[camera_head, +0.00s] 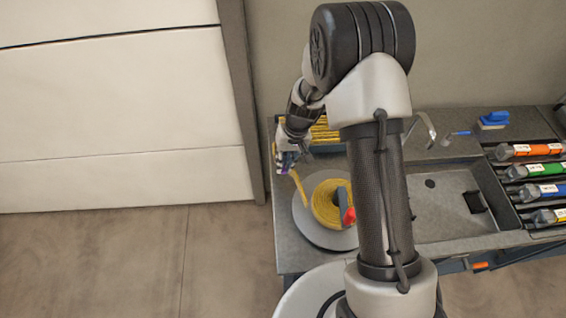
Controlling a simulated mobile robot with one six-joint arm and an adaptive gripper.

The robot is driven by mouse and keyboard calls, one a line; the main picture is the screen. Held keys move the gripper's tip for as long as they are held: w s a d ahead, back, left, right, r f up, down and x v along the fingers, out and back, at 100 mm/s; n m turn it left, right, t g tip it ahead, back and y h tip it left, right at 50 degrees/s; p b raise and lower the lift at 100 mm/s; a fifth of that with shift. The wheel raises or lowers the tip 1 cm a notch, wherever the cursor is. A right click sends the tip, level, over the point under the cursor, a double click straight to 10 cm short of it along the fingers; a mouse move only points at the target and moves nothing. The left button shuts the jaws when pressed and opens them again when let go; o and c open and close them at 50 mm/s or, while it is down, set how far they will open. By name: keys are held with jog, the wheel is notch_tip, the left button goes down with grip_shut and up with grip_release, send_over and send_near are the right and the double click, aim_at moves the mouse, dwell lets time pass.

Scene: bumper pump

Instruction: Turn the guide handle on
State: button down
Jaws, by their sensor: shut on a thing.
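My gripper (287,160) is at the left end of the bench, left of the yellow hose roll, pointing down. It is shut on a small blue-purple piece (288,166), mostly hidden by the fingers. This piece may be the guide handle; I cannot tell for sure, nor how far it is turned. A flat yellow hose (325,205) lies rolled on a grey round plate (310,235). A loose yellow strip (299,188) runs from the roll up toward my gripper. A red piece (349,215) with a dark grey part sits at the roll's right side.
My arm hides the middle of the bench. Right of it are a sink-like tray (440,225), a curved tap (429,130), a blue brush (493,120) and a rack of coloured cylinders (530,150). Open floor (130,260) lies left of the bench.

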jog(key=w+d+n+g+h+b, duration=0.2)
jog(key=w+d+n+b, duration=0.1)
jog(key=n, duration=1.4)
jog(key=shift+w+d+b, duration=0.3)
jog(key=shift+w+d, duration=0.35)
jog(key=shift+w, duration=0.75)
jog(key=c, duration=1.6)
grip_release()
